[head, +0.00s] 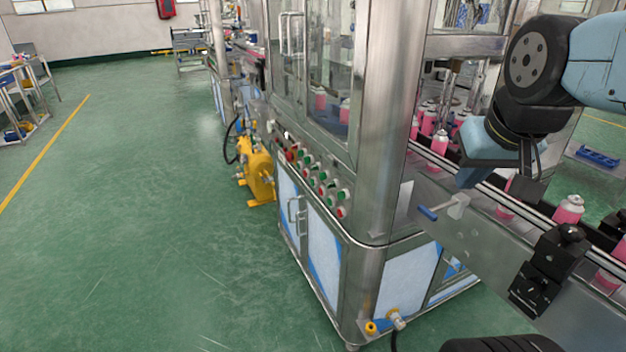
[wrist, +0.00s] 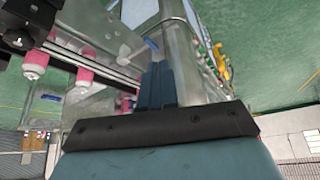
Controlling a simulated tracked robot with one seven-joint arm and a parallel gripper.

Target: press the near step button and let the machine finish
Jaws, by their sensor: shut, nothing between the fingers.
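The button panel (head: 315,179) is on the slanted front of the steel machine (head: 375,130) in the head view. It carries rows of small red, green and pale buttons; their labels are too small to read, so I cannot tell which is the near step button. My gripper (head: 467,180) is to the right of the panel, beyond the machine's corner post and over the conveyor, well apart from the buttons. In the wrist view its blue fingers (wrist: 157,86) are together with nothing between them.
Pink cans (head: 569,209) stand along the conveyor (head: 500,235) at right. A blue-handled clamp (head: 440,208) and a black block (head: 545,270) sit on its side rail. A yellow unit (head: 257,170) stands left of the panel.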

